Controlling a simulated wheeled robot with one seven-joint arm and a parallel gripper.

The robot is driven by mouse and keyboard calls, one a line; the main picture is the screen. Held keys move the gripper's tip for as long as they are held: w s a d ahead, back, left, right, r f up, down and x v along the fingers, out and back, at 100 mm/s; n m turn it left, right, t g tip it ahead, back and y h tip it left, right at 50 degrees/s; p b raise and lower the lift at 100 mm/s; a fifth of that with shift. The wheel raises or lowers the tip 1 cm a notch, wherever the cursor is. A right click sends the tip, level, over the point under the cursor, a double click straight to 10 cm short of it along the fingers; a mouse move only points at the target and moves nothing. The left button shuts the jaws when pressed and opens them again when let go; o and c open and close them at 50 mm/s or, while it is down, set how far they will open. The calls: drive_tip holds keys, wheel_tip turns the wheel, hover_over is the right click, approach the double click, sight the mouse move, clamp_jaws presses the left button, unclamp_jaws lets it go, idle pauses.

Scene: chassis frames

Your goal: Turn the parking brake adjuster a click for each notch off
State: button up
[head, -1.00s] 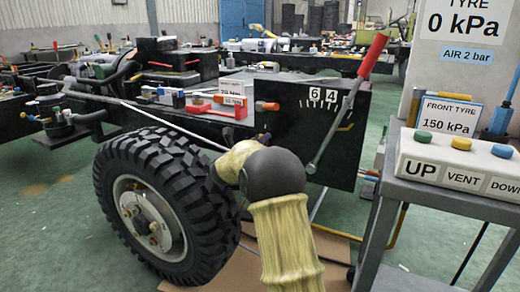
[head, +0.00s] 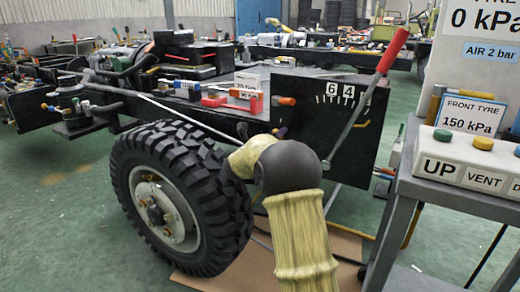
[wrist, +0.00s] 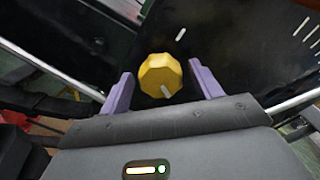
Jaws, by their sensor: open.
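A yellow faceted knob (wrist: 160,76), likely the adjuster, sits against a black panel in the wrist view. It bears a short white mark near its lower edge; another white mark (wrist: 180,34) is on the panel at its upper right. My gripper (wrist: 160,70) is open, its purple fingers left and right of the knob with gaps visible. In the head view my arm hides the knob. The brake lever (head: 392,50) has a red grip and leans up to the right across a black plate (head: 300,130). The plate has white notch ticks and the digits 6 and 4 (head: 340,90).
A large tyre (head: 180,200) stands left of my arm. A grey cart (head: 405,205) with an UP and VENT button box (head: 470,172) stands at the right. An orange knob (head: 285,100) is at the plate's left edge. Green floor is clear at the left.

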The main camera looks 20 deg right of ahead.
drive_tip(key=p+v, duration=0.4)
drive_tip(key=v, duration=1.2)
drive_tip(key=shift+s+a, duration=0.25)
drive_tip(key=shift+a, duration=0.1)
drive_tip(key=shift+f, duration=0.1)
